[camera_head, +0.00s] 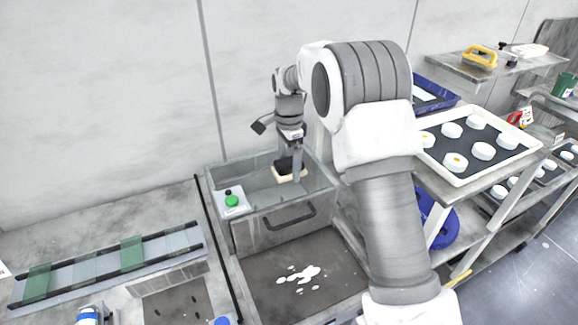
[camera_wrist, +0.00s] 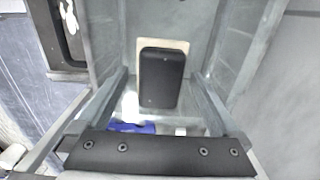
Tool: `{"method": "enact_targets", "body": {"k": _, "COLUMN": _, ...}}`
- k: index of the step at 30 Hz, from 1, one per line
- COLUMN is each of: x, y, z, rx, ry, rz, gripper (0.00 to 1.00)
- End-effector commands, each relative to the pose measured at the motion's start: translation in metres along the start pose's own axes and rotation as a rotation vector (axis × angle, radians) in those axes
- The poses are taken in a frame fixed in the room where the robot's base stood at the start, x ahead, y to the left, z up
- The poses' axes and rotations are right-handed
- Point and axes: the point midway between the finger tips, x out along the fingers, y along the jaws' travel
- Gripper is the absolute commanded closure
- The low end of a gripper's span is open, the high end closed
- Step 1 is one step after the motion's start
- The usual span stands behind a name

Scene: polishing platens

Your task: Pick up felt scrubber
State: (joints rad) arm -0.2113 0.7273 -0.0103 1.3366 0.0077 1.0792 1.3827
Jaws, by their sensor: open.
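The felt scrubber (camera_head: 283,165) has a black block handle on a cream felt pad. My gripper (camera_head: 293,158) points down into the basin over the scrubber. In the wrist view my gripper (camera_wrist: 158,88) is open, one finger on each side of the handle. I cannot tell whether the fingers touch it. Part of the scrubber is hidden by a finger in the head view.
A control box with a green button (camera_head: 232,200) sits at the basin's left front corner. A white tray of round white pieces (camera_head: 460,178) stands on a bench at right. A dark surface with white splashes (camera_head: 330,287) lies in front of the basin.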

Motion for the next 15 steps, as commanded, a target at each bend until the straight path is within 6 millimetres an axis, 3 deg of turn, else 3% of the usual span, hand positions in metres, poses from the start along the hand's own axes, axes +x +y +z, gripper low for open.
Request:
{"method": "enact_targets", "body": {"k": 8, "x": 0.0032, "y": -0.0003, "z": 0.0000, "rx": 0.000, "ry": 0.000, "rz": -0.002, "gripper": 0.02}}
{"method": "enact_targets", "body": {"k": 15, "x": 0.0029, "y": -0.0003, "z": 0.0000, "rx": 0.000, "ry": 0.000, "rz": -0.002, "gripper": 0.45}}
